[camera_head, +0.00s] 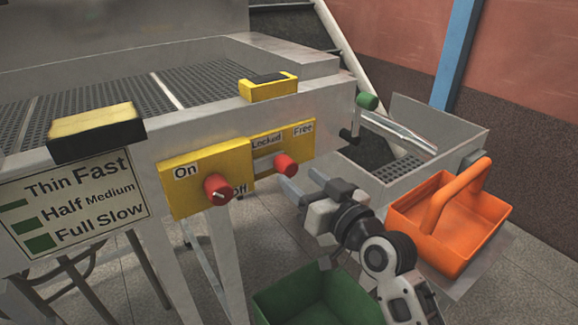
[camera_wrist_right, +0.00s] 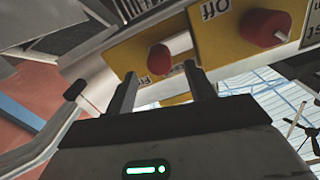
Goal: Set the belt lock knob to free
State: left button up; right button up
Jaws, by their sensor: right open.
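The belt lock knob (camera_head: 286,165) is red, on a pale stem, on a yellow plate marked "Locked" and "Free". Its base lies below the "Locked" label (camera_head: 267,143); its exact setting I cannot tell. My right gripper (camera_head: 304,183) is open and empty, just right of and below the knob in the head view. In the right wrist view the knob (camera_wrist_right: 160,58) shows beyond and between the two fingertips of the right gripper (camera_wrist_right: 160,70), apparently without touching them. My left gripper is out of view.
A second red knob (camera_head: 217,189), marked On and Off, sits left on the same panel. A green-ended crank handle (camera_head: 367,101) juts out at the right. An orange basket (camera_head: 450,246) stands right of my arm, and a green bin (camera_head: 318,302) stands below.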

aim_at(292, 171)
jog(key=x, duration=0.5)
